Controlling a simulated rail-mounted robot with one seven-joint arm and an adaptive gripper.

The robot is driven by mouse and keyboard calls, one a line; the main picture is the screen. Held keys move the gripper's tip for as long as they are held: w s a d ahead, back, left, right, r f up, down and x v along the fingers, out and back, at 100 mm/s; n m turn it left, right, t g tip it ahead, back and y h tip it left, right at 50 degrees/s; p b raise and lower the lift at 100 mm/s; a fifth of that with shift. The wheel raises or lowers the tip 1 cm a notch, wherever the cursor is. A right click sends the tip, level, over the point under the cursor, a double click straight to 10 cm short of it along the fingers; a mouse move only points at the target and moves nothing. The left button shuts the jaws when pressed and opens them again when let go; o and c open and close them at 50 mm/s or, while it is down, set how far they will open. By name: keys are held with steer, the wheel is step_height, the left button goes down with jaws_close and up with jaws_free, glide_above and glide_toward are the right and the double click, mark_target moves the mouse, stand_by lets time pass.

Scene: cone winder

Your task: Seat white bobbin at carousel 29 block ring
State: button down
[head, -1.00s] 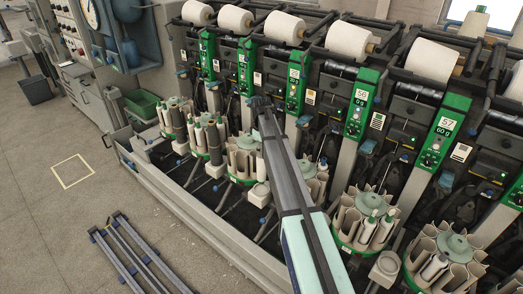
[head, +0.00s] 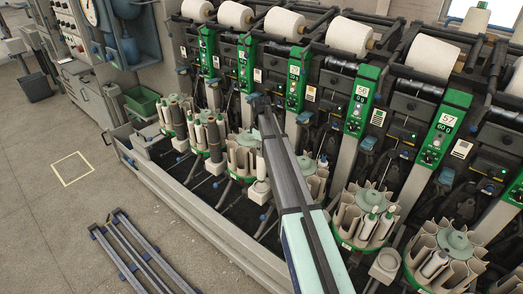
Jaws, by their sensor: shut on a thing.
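My gripper (head: 258,103) is at the far end of my arm, in front of the winder's green-panelled units and above a white, several-pocket carousel (head: 243,152). The jaws are dark and small here. The thing they are shut on is mostly hidden by the gripper and arm, so its tilt and any contact with the carousel cannot be told. Other carousels with green base rings stand along the row; one (head: 365,217) to the right of my arm holds white bobbins (head: 370,222). No number 29 can be read on any carousel.
White yarn cones (head: 349,35) sit along the top of the machine. Panels marked 56 (head: 361,91) and 57 (head: 447,122) rise behind the carousels. A grey front rail (head: 190,208) bounds the machine.

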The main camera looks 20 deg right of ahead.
steer(key=shift+f+b, duration=0.75)
steer(key=shift+f, duration=1.3)
stand_by(0.5)
steer(key=c, duration=0.9)
jaws_free()
steer(key=shift+c, duration=0.2)
step_height(320, 180, up, 12)
steer(key=shift+r, duration=0.1)
